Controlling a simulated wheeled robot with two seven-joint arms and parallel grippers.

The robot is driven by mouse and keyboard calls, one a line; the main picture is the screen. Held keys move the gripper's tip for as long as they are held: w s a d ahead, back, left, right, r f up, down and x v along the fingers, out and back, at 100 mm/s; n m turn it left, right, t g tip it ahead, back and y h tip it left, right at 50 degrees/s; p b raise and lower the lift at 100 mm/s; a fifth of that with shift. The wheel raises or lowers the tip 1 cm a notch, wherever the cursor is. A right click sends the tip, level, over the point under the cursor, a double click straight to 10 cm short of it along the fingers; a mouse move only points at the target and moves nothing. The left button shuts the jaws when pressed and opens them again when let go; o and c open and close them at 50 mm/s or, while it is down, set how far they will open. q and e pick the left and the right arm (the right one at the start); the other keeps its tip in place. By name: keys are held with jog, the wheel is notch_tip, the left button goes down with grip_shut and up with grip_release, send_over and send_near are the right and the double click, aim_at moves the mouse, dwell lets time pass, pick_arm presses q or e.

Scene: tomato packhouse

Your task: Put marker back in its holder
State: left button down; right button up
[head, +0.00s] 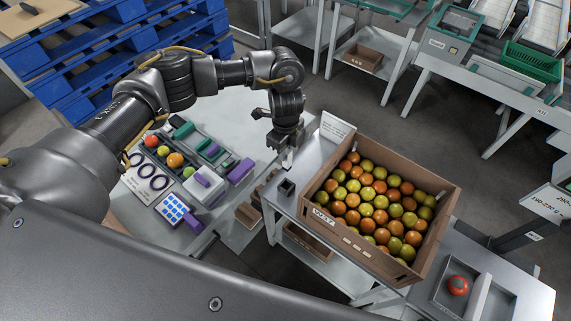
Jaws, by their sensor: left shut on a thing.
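My left gripper (287,150) points down above the near end of a grey bench (313,153). It is shut on the marker (287,161), and only a small pale length of it shows below the fingers. The rest of the marker is hidden by the gripper. A small dark square holder (287,187) with an open top stands on the bench's left edge, below the gripper in the picture. The marker appears above the holder and apart from it. My right gripper is not in view.
A cardboard box (449,203) full of orange and green tomatoes stands right of the holder, with a white sign (337,128) behind it.

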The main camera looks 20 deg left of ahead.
aim_at(285, 169)
pick_arm(q)
jog(key=f+b, duration=0.2)
jog(key=f, duration=0.1)
jog(key=f+b, duration=0.1)
jog(key=f, duration=0.1)
jog(key=shift+w+b, duration=0.25)
jog(key=shift+b, duration=0.05)
jog(key=shift+a+f+b, duration=0.1)
jog(key=shift+f+b, duration=0.2)
jog(key=shift+b, duration=0.05)
jog(key=shift+s, duration=0.1)
jog(key=shift+f, duration=0.15)
jog(key=shift+f+b, duration=0.65)
jog(key=shift+b, duration=0.1)
notch_tip(285, 169, down, 4)
jog(key=b, duration=0.3)
jog(key=shift+r, duration=0.25)
jog(key=shift+f, duration=0.2)
